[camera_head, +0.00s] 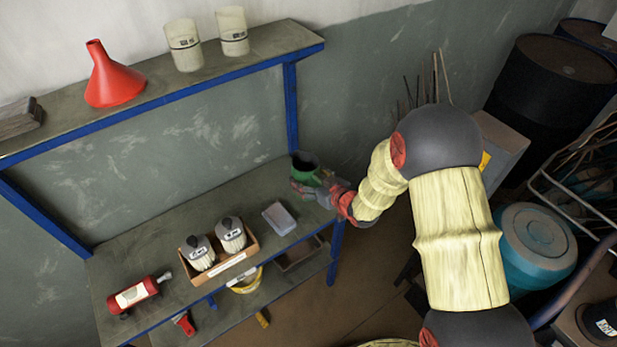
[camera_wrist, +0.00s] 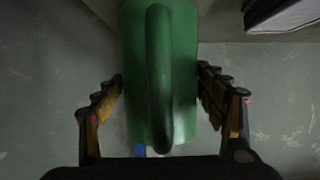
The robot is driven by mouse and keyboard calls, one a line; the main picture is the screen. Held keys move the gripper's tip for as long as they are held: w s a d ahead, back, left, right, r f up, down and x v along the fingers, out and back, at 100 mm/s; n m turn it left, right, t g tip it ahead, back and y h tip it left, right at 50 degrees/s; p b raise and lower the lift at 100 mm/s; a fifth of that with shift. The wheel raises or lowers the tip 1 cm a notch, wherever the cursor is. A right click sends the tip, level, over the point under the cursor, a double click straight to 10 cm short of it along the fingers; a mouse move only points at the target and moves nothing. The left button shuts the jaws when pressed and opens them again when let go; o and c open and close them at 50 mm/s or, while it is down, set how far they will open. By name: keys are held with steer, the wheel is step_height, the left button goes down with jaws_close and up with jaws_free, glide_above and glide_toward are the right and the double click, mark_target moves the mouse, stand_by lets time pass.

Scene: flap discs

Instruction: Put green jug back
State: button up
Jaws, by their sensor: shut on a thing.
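The green jug (camera_head: 307,172) is at the right end of the blue-framed shelf's middle board, near the right post. Its dark open mouth faces up in the head view. In the wrist view the jug (camera_wrist: 183,70) fills the middle, its handle towards the camera. My gripper (camera_head: 312,187) reaches it from the right and is shut on it. In the wrist view the fingers of my gripper (camera_wrist: 160,82) lie on both sides of the jug's body. I cannot tell whether the jug's base touches the board.
The middle board (camera_head: 165,228) holds a grey box (camera_head: 279,218), a carton (camera_head: 218,265) with two labelled containers, and a red bottle (camera_head: 134,294). The top board (camera_head: 150,88) holds a red funnel (camera_head: 111,78) and two pale cups. Drums (camera_head: 540,238) stand at right. Board behind the carton looks clear.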

steer(key=shift+f, duration=0.3)
steer(key=o, duration=1.8)
steer(key=shift+f, duration=0.1)
